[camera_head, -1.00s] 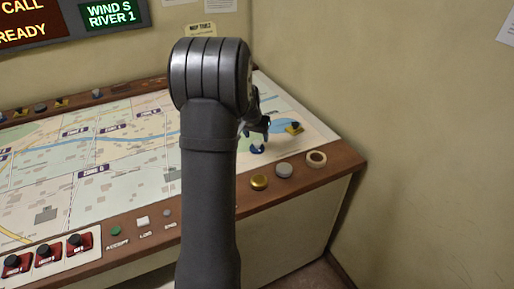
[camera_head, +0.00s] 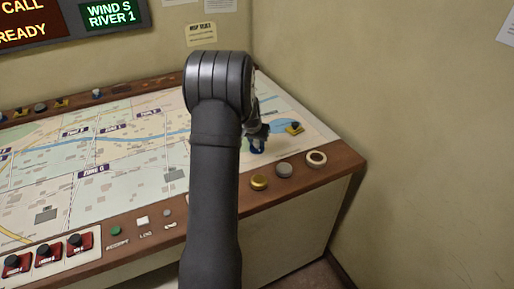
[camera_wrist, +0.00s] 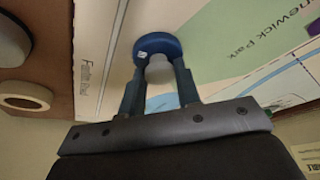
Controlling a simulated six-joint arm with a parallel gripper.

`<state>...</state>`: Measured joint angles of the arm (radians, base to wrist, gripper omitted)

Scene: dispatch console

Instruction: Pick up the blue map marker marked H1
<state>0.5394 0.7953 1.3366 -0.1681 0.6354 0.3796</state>
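The blue map marker (camera_head: 256,151) stands on the map near the console's right end. In the wrist view the blue map marker (camera_wrist: 160,46) shows a round blue base with a small white mark too small to read, and a pale grey knob. My gripper (camera_wrist: 158,78) is open, with one finger on each side of the knob and a gap visible between knob and fingers. In the head view my gripper (camera_head: 257,138) is right over the marker and partly hides it.
A yellow marker with a dark top (camera_head: 294,128) sits to the right on the map. A gold disc (camera_head: 259,182), a grey disc (camera_head: 284,170) and a pale ring (camera_head: 316,158) lie on the wooden rim (camera_head: 335,165). The wall (camera_head: 400,120) rises beyond.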

